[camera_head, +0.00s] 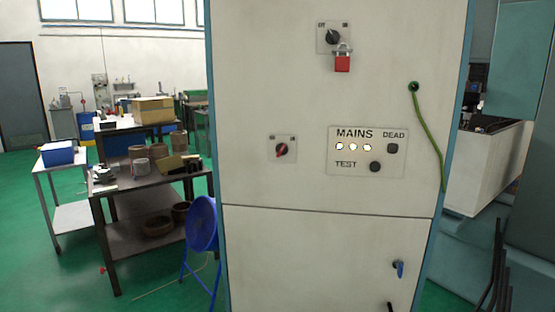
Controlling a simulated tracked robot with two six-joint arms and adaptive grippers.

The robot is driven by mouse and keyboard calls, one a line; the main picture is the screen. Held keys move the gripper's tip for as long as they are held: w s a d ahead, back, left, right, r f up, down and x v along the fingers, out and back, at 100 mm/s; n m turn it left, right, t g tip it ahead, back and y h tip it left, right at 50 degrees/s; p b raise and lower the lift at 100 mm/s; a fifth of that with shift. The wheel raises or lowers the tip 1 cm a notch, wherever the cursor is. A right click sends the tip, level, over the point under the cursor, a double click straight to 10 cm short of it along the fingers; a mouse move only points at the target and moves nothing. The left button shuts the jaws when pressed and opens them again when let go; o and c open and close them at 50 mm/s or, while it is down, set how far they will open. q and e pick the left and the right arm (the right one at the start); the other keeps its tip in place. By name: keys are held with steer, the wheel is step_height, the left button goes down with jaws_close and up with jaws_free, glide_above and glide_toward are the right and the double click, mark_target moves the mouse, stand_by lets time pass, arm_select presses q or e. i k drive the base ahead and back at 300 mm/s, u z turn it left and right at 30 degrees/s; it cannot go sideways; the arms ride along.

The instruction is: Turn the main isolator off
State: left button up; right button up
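A large cream cabinet (300,100) fills the middle of the head view. Near its top is a rotary switch with a black knob (333,37) on a grey plate; its small corner labels appear to read OFF at left and ON at right. A red padlock (342,63) hangs just below this knob. Lower left, a second rotary switch with a red knob (282,149) sits on a smaller plate, its labels too small to read. I cannot tell from the markings which switch is the main isolator. Neither gripper shows.
A green-yellow cable (424,128) leaves the cabinet at right. A blue latch (398,269) is low down.

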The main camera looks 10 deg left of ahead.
mark_target(282, 148)
steer(key=k, duration=1.1)
steer(key=u, duration=0.45)
steer(key=i, duration=0.75)
steer(key=u, duration=0.5)
steer(key=i, duration=1.25)
steer(key=z, duration=0.7)
